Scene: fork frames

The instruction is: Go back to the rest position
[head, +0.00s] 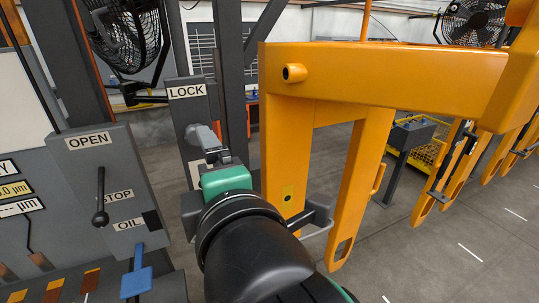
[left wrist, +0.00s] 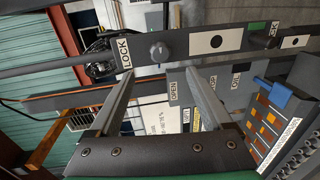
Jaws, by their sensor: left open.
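My left arm reaches in from the bottom middle of the head view, with a green and grey wrist. My left gripper (head: 212,157) is in front of the grey LOCK panel (head: 183,110), near its grey knob (head: 201,136). In the left wrist view the two fingers of my left gripper (left wrist: 162,80) are spread apart with nothing between them. The LOCK panel (left wrist: 190,45) and its round knob (left wrist: 158,50) appear beyond the fingertips there, apart from them. My right gripper is not in view.
A grey control box (head: 110,185) with OPEN, STOP and OIL labels and a black lever (head: 101,200) stands at left. A large yellow fork frame (head: 400,72) fills the right side, close to my arm. Fans (head: 125,30) hang above. Floor (head: 450,215) is open at lower right.

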